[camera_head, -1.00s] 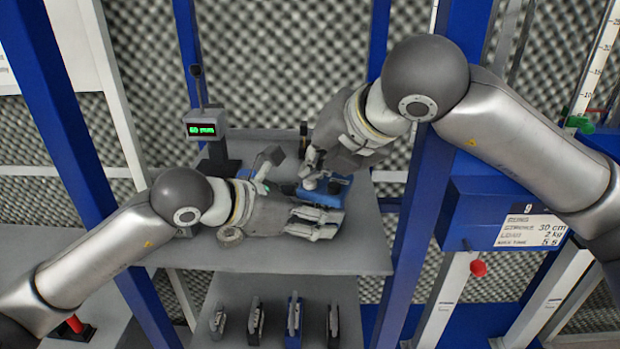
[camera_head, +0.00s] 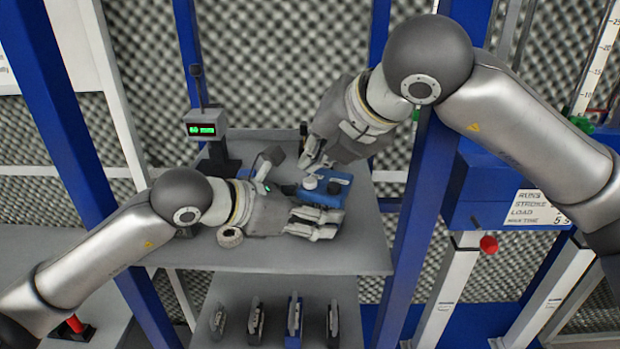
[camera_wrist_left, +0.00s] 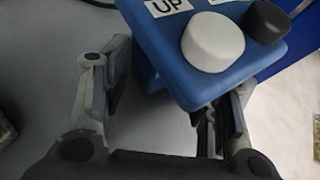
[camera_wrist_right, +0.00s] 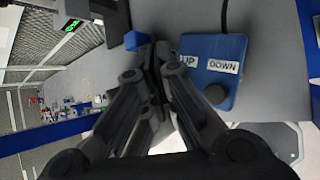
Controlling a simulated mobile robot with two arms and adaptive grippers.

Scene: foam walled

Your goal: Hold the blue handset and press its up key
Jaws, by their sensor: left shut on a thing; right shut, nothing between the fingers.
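The blue handset (camera_head: 327,194) is over the grey shelf, held by my left gripper (camera_head: 313,224), which is shut on it. In the left wrist view the handset (camera_wrist_left: 160,45) shows a round white key (camera_wrist_left: 212,42) under the UP label (camera_wrist_left: 168,7) and a black key (camera_wrist_left: 265,21) beside it. My right gripper (camera_head: 309,162) is shut and empty, just above the white key end. In the right wrist view its fingers (camera_wrist_right: 158,58) overlap the handset's UP side and hide the white key; contact cannot be told. The DOWN label (camera_wrist_right: 223,66) and dark key (camera_wrist_right: 215,93) are visible there.
A small display (camera_head: 205,129) with green characters stands behind left. Several slim units (camera_head: 293,318) stand on a lower shelf. A blue post (camera_head: 410,220) and a blue box with a label (camera_head: 537,207) are at right.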

